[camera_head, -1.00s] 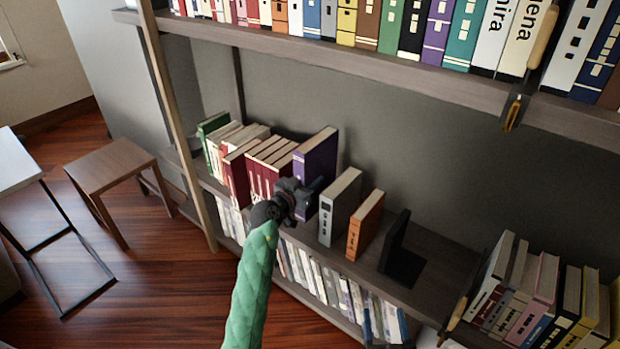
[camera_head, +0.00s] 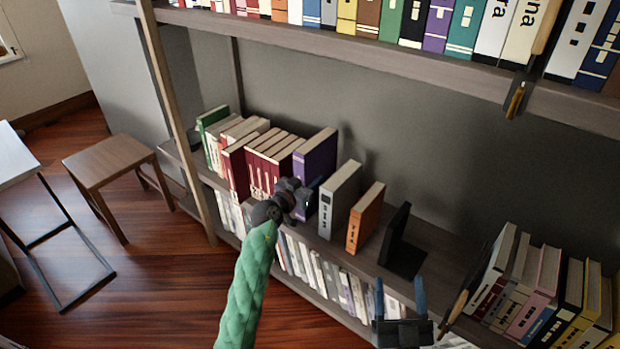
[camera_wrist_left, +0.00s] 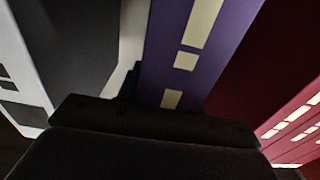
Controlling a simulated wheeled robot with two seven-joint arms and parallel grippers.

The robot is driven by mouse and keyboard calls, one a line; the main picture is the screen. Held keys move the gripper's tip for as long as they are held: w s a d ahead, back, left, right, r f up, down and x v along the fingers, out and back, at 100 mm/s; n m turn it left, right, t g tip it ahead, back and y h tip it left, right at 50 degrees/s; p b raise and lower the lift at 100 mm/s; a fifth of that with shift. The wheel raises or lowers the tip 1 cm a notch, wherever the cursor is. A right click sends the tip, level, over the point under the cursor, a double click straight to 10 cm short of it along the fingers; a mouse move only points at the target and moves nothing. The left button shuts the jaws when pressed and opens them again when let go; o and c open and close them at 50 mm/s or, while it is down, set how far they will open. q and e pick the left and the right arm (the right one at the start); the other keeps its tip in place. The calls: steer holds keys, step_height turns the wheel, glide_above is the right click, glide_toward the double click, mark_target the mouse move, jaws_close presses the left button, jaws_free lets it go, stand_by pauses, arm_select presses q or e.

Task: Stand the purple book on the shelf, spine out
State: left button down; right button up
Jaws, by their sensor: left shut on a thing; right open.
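The purple book (camera_head: 319,163) stands upright on the middle shelf (camera_head: 440,246), at the right end of a row of dark red books. Its spine with cream blocks faces out in the left wrist view (camera_wrist_left: 185,55). My left gripper (camera_head: 305,197) is at the lower part of the spine and is shut on the book; its fingertips are partly hidden. My right gripper (camera_head: 399,288) is open and empty at the bottom of the head view, in front of the shelf.
A grey book (camera_head: 340,200) and an orange book (camera_head: 365,218) stand just right of the purple book, then a black bookend (camera_head: 402,250). More books lean at the far right (camera_head: 540,290). An upper shelf (camera_head: 400,54) full of books hangs above.

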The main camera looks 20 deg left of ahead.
arm_select(q)
steer(key=shift+f+b, duration=0.3)
steer(key=shift+f, duration=0.4)
arm_select(e)
step_height(320, 180, up, 7)
steer(key=s+d+t, duration=0.1)
steer(key=s+t, duration=0.1)
steer(key=shift+s+t+y, duration=0.25)
steer(key=shift+t+y, duration=0.05)
steer(key=shift+y, duration=0.1)
arm_select(q)
steer(key=shift+f, duration=0.1)
arm_select(e)
steer(key=shift+w+a+f, duration=0.1)
steer(key=shift+w+f, duration=0.1)
steer(key=shift+f, duration=0.25)
arm_select(q)
steer(key=c, duration=0.9)
jaws_free()
steer(key=shift+f, duration=0.15)
arm_select(e)
steer(key=shift+f, duration=0.3)
steer(key=shift+r, duration=0.15)
